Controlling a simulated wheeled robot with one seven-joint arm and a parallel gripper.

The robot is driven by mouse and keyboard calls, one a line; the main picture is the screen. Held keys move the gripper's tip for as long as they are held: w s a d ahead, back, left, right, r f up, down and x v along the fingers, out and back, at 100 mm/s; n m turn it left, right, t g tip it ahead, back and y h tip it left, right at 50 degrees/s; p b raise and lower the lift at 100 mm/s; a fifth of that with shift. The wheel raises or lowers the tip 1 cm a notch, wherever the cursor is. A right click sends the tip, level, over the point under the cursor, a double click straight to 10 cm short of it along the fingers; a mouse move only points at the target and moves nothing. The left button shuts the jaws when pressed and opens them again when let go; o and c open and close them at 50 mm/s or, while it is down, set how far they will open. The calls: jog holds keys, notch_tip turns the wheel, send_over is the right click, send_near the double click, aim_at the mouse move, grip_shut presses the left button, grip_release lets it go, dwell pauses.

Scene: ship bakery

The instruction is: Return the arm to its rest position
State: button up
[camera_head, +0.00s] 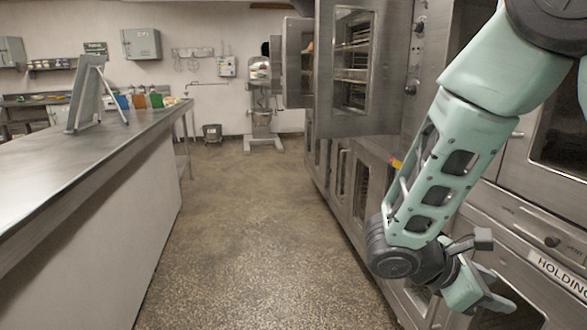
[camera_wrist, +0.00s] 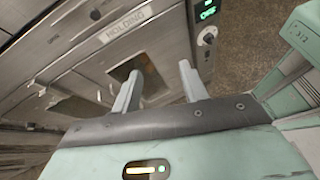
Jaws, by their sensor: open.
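My arm reaches in from the upper right of the head view and bends down in front of the steel ovens. My gripper is at the lower right there, partly hidden by my own wrist. In the wrist view my gripper (camera_wrist: 158,88) shows two pale green fingers standing apart with nothing between them. Beyond the fingers is the front of a steel cabinet with a "HOLDING" label (camera_wrist: 125,25). The same label shows in the head view (camera_head: 558,272), to the right of my gripper.
A long steel counter (camera_head: 60,150) runs along the left, with a tilted panel (camera_head: 86,95) on it. Oven doors (camera_head: 355,70) stand at the right; one at the back hangs open. A floor mixer (camera_head: 262,115) stands at the far wall. The speckled floor (camera_head: 235,220) between is clear.

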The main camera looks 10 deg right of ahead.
jog(key=s+a+r+m+y+p, duration=0.2)
jog(key=s+a+y, duration=0.2)
jog(key=a, duration=0.3)
jog(key=s+a+r+m+t+y+p, duration=0.1)
jog(key=s+a+r+m+y, duration=0.2)
jog(key=a, duration=0.4)
jog(key=s+a+r+m+y+p, duration=0.2)
jog(key=s+a+y, duration=0.3)
jog(key=a, duration=0.3)
jog(key=shift+s+r+t+y+p, duration=0.15)
jog(key=shift+r+t+y+p, duration=0.2)
jog(key=shift+r+y, duration=0.3)
